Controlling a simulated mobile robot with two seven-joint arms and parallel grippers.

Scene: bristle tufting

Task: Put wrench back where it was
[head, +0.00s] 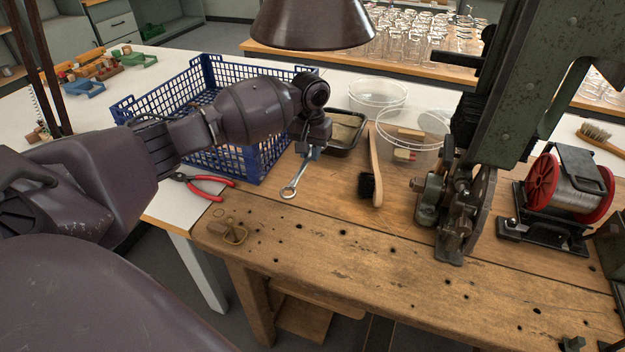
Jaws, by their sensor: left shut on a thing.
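The wrench (299,176) is a silver metal tool with a ring end pointing down and towards the front. My left gripper (313,146) is shut on its upper end, in front of the blue crate's right side. The ring end appears over the wooden workbench (330,265); I cannot tell whether it touches the wood. The gripper's fingers are small and partly hidden by the wrist. My right gripper is not in the head view.
A blue plastic crate (262,172) stands behind my left arm. Red-handled pliers (203,186) lie left of the wrench. A brush (374,170), a dark tray (347,133) and clear round tubs (378,96) are to the right. A green machine (515,90) and a wire spool (568,187) stand further right. The front bench is mostly clear.

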